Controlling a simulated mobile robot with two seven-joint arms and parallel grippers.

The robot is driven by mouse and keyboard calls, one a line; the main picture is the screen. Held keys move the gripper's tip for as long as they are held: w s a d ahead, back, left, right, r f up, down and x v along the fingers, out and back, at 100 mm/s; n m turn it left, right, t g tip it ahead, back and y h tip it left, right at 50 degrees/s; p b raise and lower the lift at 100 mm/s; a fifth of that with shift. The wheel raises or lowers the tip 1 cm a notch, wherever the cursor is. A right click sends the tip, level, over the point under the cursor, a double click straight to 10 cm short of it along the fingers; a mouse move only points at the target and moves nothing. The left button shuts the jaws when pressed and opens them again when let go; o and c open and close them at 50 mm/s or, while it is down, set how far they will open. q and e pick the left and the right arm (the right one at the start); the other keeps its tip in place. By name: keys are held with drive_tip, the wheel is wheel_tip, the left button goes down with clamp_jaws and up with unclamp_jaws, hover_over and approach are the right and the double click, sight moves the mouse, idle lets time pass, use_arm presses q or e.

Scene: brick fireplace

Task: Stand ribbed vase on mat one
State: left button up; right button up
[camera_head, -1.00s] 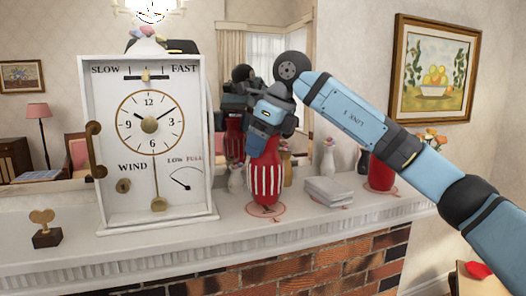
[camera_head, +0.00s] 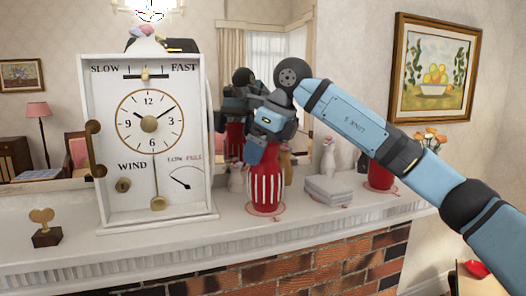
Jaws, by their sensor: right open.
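The ribbed vase (camera_head: 265,189), red with white vertical ribs, stands upright on a round reddish mat (camera_head: 280,210) on the mantel, to the right of the clock. My right gripper (camera_head: 256,150) comes down at the vase's top from above. Its jaws are open around or just above the neck; the fingers hide the upper part, so I cannot tell whether they touch it. Another round mat (camera_head: 397,185) lies farther right under a red vase (camera_head: 380,176). My left gripper does not show.
A stack of pale books (camera_head: 328,189) lies close on the right. A white cat figurine (camera_head: 236,178) and a mirror are behind. The mantel's front strip is clear.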

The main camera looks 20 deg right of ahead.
drive_tip(key=v, duration=1.1)
drive_tip(key=shift+r, duration=0.35)
